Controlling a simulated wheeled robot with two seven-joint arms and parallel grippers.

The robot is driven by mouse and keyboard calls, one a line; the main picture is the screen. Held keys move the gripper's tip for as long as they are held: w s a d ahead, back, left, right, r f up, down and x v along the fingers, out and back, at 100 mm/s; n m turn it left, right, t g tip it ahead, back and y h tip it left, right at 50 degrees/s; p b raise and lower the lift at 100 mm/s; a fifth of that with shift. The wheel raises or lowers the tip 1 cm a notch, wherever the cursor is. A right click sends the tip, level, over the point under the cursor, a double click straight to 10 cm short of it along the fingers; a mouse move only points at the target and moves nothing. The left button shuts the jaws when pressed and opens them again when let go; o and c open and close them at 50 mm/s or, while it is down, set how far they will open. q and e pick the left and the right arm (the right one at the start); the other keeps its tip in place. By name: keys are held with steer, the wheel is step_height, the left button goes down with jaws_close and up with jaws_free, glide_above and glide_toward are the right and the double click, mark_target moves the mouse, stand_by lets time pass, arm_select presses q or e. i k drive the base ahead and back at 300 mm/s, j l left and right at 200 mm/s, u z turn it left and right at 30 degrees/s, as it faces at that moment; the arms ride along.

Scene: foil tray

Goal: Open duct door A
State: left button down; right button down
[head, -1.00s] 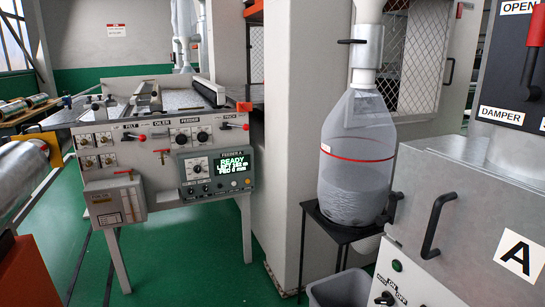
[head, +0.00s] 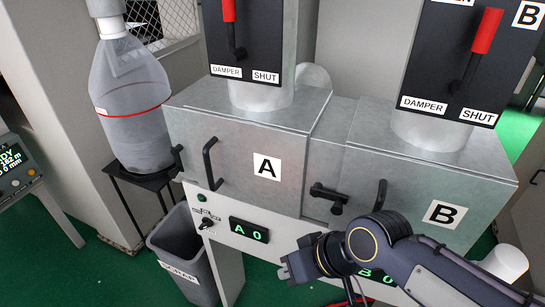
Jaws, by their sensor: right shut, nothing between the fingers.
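Duct door A (head: 232,180) is the grey metal front panel with a white "A" label (head: 265,167). It looks shut. A black upright bar handle (head: 211,164) is on its left part, and a small black knob-like fitting (head: 178,161) sits at its left edge. A black latch-like part (head: 328,194) sits between the A and B boxes. My right gripper (head: 287,268) is shut and empty, in front of the panel below door A, apart from the handle and to its lower right. My left gripper is not in view.
Door B (head: 405,205), with its own handle (head: 381,196), is to the right. Damper levers with red grips (head: 229,10) (head: 487,31) are above. A grey scrap bin (head: 182,258) and a bag on a black stand (head: 150,178) are at left. Green floor shows at lower left.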

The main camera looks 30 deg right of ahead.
mark_target(261, 166)
steer(key=l+z, duration=0.1)
steer(key=z, duration=0.7)
steer(key=k+j+u, duration=0.2)
steer(key=i+l, duration=0.1)
